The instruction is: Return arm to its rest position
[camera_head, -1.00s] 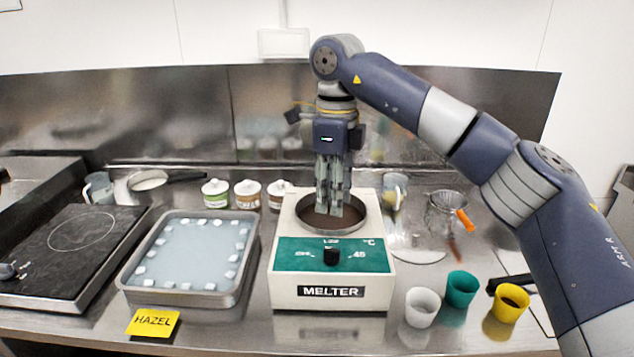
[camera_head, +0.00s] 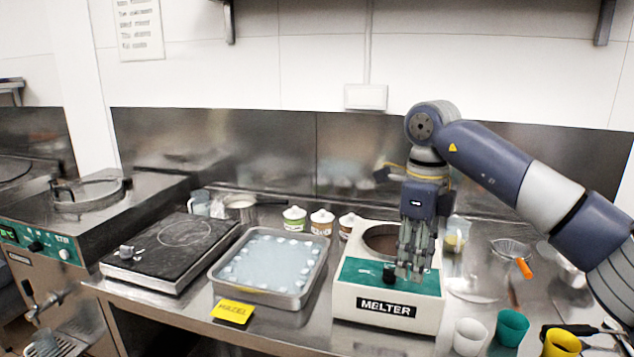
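My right arm comes in from the right edge and bends down at the wrist. Its gripper (camera_head: 413,272) points down in front of the right part of the melter (camera_head: 388,309) in the picture. The fingers look close together, and nothing shows between them; whether they touch is hard to tell. The melter has a green panel, a black knob and a round well (camera_head: 381,238) with brown contents, partly hidden by my gripper. My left gripper and arm are not in view.
A metal tray (camera_head: 222,277) with white pieces stands left of the melter, beside a black hotplate (camera_head: 133,266). White (camera_head: 468,337), green (camera_head: 511,328) and yellow (camera_head: 562,344) cups stand at the front right.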

